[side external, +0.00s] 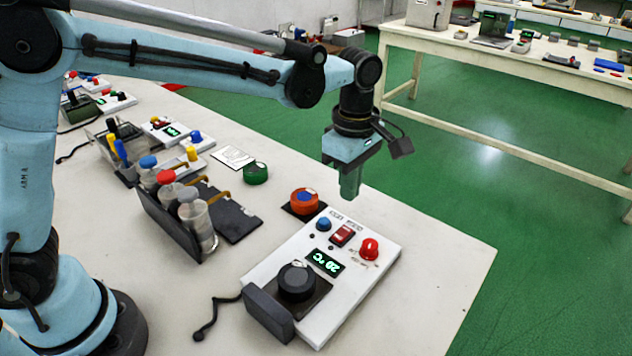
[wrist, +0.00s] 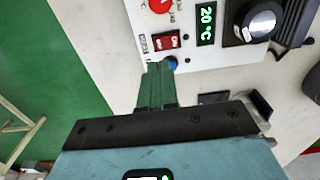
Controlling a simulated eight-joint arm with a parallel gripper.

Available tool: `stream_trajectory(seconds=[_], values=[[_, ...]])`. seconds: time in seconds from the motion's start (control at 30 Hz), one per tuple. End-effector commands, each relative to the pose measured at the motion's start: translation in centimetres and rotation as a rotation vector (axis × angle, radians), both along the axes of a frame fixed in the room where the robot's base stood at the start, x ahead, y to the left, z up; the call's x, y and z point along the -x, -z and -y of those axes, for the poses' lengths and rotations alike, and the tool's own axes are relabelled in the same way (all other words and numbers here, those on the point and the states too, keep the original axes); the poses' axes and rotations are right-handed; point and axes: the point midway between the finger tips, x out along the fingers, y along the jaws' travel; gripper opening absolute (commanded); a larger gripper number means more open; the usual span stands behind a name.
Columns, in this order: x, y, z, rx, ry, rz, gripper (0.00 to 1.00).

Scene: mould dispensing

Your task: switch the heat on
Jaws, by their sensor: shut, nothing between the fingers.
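The white control box (side external: 262,268) lies on the table. It carries a red rocker switch (side external: 342,236) with white lettering, which also shows in the wrist view (wrist: 167,42). Which side of the rocker is pressed I cannot tell. Beside it are a blue button (side external: 323,224), a red knob (side external: 369,248) and a green-lit display (side external: 325,262) reading 20 °C, also in the wrist view (wrist: 207,23). My gripper (side external: 349,194) is shut and empty, pointing down above the box's far edge. In the wrist view its fingers (wrist: 160,72) partly cover the blue button, just short of the rocker.
An orange pot (side external: 304,201) and a green pot (side external: 255,173) stand behind. A rack of capped bottles (side external: 170,222) is at the left. The table's right side is clear.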

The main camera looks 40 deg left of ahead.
Motion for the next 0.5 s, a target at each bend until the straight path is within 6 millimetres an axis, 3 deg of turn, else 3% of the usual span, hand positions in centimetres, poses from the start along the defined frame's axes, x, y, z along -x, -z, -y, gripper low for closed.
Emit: stream_trajectory(seconds=[0.3,0.5], values=[[0.0,5.4,0.0,0.000,0.000,0.000,0.00],[0.0,7.3,0.0,0.000,0.000,0.000,0.00]])
